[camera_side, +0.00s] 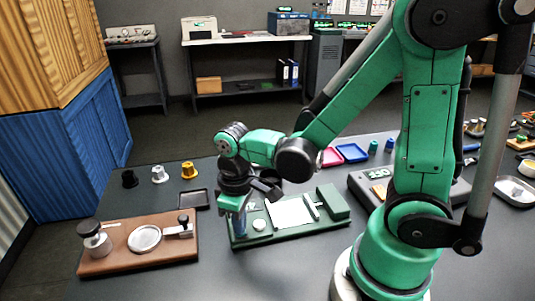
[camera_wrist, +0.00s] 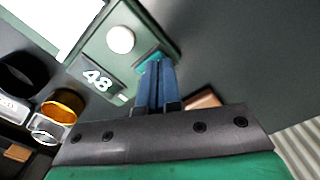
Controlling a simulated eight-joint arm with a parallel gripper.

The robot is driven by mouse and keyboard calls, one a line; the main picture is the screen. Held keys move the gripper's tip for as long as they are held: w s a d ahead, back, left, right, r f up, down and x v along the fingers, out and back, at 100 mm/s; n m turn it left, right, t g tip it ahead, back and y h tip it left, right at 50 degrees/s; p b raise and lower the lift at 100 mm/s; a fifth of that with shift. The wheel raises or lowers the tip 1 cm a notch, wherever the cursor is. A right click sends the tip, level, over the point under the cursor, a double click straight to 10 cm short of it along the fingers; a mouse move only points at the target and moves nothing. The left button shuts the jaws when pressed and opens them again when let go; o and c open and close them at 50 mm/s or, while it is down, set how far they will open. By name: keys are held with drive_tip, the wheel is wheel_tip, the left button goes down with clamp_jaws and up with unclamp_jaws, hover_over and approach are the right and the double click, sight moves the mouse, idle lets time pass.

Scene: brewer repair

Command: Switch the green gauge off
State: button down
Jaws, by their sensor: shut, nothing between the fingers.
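The green gauge (camera_side: 335,203) is a flat green unit on the dark table, with a white panel, a raised green block at its right end and a white round knob (camera_side: 259,224). In the wrist view, the green gauge (camera_wrist: 158,20) shows a dark display reading "48" (camera_wrist: 97,80), the white knob (camera_wrist: 120,40) and a small teal part (camera_wrist: 150,58) at the edge. My gripper (camera_side: 238,234) is shut and empty, pointing down at the gauge's left end. In the wrist view its blue fingers (camera_wrist: 158,66) overlap the teal part and partly hide it; contact cannot be told.
A brown board (camera_side: 120,262) with a metal pot and a round dish lies at the left. A grey unit (camera_side: 362,186) stands right of the gauge.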

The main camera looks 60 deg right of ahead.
drive_tip(key=shift+f, duration=0.35)
drive_tip(key=shift+r, duration=3.55)
drive_tip(key=shift+w+d+r+m+t, duration=0.2)
drive_tip(key=shift+d+r+m+t, duration=0.25)
drive_tip(key=shift+t, duration=0.7)
drive_tip(key=shift+w+d+r+m+t, duration=0.2)
drive_tip(key=shift+r+m+t, duration=0.45)
drive_tip(key=shift+t, duration=0.55)
drive_tip(key=shift+w+d+r+m+t, duration=0.15)
drive_tip(key=shift+d+r+m+t, duration=0.25)
drive_tip(key=shift+r+t, duration=0.55)
drive_tip(key=shift+f, duration=0.25)
